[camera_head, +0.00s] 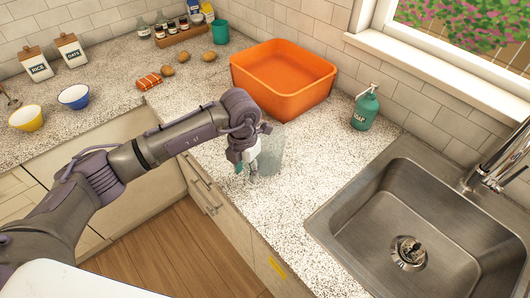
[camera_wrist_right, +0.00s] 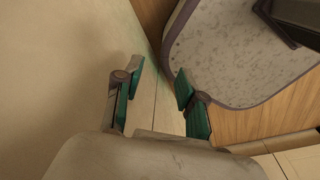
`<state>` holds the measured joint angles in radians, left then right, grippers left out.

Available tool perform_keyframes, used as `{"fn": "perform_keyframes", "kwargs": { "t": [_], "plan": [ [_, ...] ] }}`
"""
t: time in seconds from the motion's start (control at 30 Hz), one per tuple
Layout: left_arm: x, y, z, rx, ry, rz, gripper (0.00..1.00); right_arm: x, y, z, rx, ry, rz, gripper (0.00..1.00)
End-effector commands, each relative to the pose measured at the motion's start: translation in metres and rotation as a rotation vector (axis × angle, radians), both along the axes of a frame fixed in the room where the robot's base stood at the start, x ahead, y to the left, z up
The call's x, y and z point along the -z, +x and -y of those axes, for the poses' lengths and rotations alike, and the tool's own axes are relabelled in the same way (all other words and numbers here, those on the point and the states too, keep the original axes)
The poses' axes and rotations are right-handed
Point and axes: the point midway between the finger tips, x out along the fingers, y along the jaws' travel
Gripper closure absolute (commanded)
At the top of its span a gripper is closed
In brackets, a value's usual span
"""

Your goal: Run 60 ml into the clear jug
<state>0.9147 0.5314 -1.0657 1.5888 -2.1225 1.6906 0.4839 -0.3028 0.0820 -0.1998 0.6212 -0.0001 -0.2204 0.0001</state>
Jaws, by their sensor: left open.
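A clear jug (camera_head: 272,147) stands upright on the speckled counter, left of the sink. My left gripper (camera_head: 247,170) is open at the near left side of the jug and points down. It partly hides the jug; I cannot tell whether its fingers touch it. The metal tap (camera_head: 496,168) rises behind the steel sink (camera_head: 330,216) at the right edge, cut off by the frame. My right gripper (camera_wrist_right: 160,76) shows only in the right wrist view. Its green-padded fingers are apart with nothing between them.
An orange tub (camera_head: 268,88) stands behind the jug, and a green soap bottle (camera_head: 366,110) stands by the wall. Yellow (camera_head: 27,118) and blue (camera_head: 74,97) bowls are on the left counter. Bare counter lies between the jug and the sink.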

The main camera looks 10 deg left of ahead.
Motion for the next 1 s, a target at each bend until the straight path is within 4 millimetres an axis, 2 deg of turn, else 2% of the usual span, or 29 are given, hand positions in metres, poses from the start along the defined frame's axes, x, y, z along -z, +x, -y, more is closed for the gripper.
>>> {"fn": "perform_keyframes", "kwargs": {
  "t": [0.1, 0.13, 0.37, 0.83, 1.0],
  "plan": [
    [0.0002, -0.0001, 0.0002, 0.0, 0.0, 0.0, 0.59, 0.0008, -0.0049, -0.0007, 0.0, 0.0, -0.008, 0.6],
    [0.0002, -0.0001, 0.0002, 0.001, 0.0, 0.0, 0.62, 0.0008, -0.0049, -0.0009, 0.0, 0.0, -0.008, 0.6],
    [-0.0001, -0.0001, 0.0002, 0.001, 0.0, 0.0, 1.0, 0.0009, -0.0029, -0.0027, 0.001, 0.003, -0.005, 0.6],
    [-0.0012, 0.0002, 0.0002, 0.0, 0.0, 0.001, 1.0, 0.001, 0.0019, -0.0034, 0.001, 0.004, 0.002, 0.6],
    [-0.0089, 0.0009, 0.0, 0.001, 0.0, 0.002, 1.0, 0.0062, 0.0022, -0.0032, 0.001, 0.004, 0.003, 0.6]
  ]
}}
